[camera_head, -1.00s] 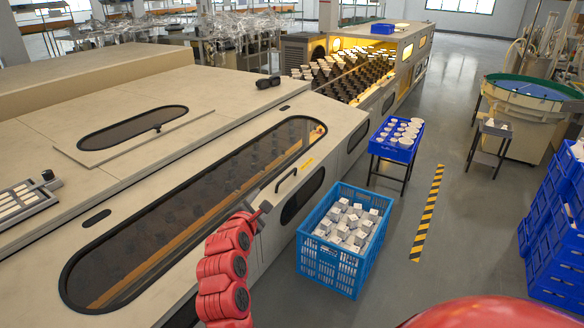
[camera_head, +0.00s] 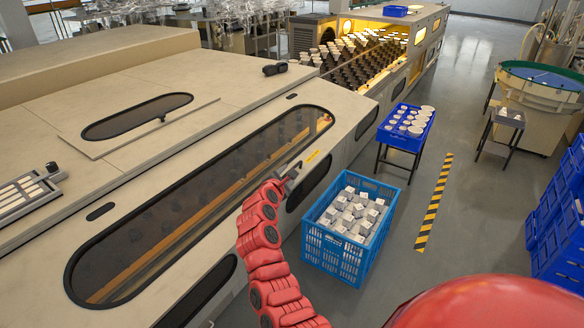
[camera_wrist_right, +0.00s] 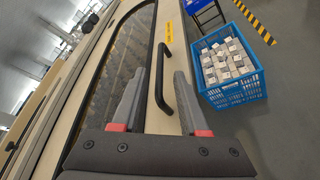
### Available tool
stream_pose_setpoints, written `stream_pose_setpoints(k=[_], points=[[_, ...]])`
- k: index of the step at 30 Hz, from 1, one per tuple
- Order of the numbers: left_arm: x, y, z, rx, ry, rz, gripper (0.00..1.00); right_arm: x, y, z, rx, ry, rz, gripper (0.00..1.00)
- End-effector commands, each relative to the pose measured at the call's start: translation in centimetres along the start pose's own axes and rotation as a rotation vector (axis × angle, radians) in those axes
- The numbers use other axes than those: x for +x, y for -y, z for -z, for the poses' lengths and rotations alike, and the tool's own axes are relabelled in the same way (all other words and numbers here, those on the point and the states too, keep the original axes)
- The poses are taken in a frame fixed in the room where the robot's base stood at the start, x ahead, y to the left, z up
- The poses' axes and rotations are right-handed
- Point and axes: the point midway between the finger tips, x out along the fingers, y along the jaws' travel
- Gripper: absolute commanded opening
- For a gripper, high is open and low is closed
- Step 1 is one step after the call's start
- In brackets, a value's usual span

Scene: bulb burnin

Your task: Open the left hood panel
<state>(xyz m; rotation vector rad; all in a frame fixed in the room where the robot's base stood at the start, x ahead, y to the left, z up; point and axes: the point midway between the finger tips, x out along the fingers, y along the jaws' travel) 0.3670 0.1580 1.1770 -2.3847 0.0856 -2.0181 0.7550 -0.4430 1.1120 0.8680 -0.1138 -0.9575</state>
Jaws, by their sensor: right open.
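The slanted front hood panel (camera_head: 240,110) has a long dark oval window (camera_head: 200,205) and lies closed on the beige machine. Its black bar handle (camera_wrist_right: 163,85) sits near the lower edge, beside a yellow label (camera_wrist_right: 168,33). My right gripper (camera_head: 287,176) is at the handle in the head view and covers part of it. In the right wrist view my right gripper (camera_wrist_right: 158,85) is open, with the handle's lower part appearing between its two grey fingers. Contact cannot be told. My left gripper is not in view.
A blue crate of boxed items (camera_head: 335,250) stands on the floor right of the handle. Behind it is a blue tray of white cups (camera_head: 405,128) on a stand. A striped floor strip (camera_head: 434,205) and stacked blue crates (camera_head: 560,225) are farther right. The aisle floor between is clear.

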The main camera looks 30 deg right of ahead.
Motion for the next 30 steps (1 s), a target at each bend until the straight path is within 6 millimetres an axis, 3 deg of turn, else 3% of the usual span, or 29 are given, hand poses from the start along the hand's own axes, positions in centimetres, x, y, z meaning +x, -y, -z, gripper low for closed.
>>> stream_pose_setpoints(k=[6,12,25,30], points=[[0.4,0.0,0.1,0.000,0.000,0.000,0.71,3.1,-0.2,0.0,-0.004,0.000,-0.002,0.43],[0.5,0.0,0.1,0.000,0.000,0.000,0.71,4.7,0.0,0.1,-0.004,0.000,-0.001,0.43],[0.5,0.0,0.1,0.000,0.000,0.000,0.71,5.3,-0.1,0.1,0.000,-0.001,-0.002,0.43],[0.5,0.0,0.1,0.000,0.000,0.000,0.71,5.3,0.0,0.1,0.000,-0.001,-0.002,0.13]])
